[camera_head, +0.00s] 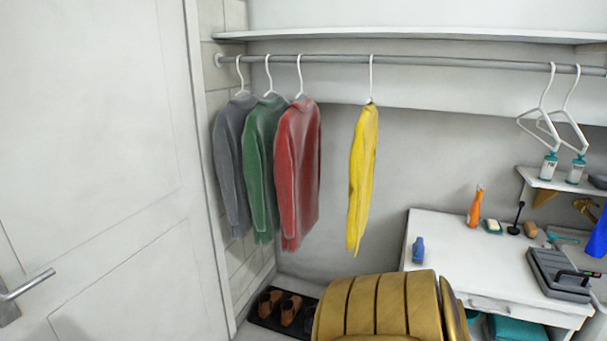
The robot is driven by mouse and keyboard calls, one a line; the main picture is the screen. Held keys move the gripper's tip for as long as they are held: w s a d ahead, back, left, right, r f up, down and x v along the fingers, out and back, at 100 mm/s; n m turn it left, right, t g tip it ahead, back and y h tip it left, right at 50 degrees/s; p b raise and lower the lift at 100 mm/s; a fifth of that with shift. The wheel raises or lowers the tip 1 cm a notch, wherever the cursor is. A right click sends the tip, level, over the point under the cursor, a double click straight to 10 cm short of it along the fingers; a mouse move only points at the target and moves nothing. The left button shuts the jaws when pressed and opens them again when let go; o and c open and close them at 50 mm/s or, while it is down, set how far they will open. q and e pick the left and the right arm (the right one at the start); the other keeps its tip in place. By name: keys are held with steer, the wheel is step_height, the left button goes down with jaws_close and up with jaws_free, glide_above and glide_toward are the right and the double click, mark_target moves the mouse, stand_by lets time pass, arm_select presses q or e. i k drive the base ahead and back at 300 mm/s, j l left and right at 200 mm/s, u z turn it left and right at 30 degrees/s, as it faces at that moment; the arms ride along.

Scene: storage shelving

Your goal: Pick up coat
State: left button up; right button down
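Several long-sleeved garments hang on white hangers from a metal rod (430,63). From left to right they are a grey garment (229,150), a green garment (262,165), a red garment (299,170) and a yellow garment (361,175). The first three hang close together, with the grey one partly behind the green one. The yellow one hangs apart, seen nearly edge-on. I cannot tell which is the coat. Neither of my grippers is clearly visible, and nothing touches the garments.
A white door (100,150) stands at left. Two empty hangers (545,120) hang at right. A white desk (450,245) at right holds bottles, small items and a dark case (560,275). A ribbed gold shape (380,305) fills the lower middle. Shoes (288,308) lie on a dark mat.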

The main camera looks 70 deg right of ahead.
mark_target(297, 145)
steer(key=z, duration=2.35)
steer(key=u, duration=2.7)
steer(key=z, duration=2.7)
steer(key=i+u, duration=0.3)
steer(key=i, duration=0.4)
steer(key=i+l+u, duration=0.3)
steer(key=i, duration=0.4)
steer(key=j, duration=0.1)
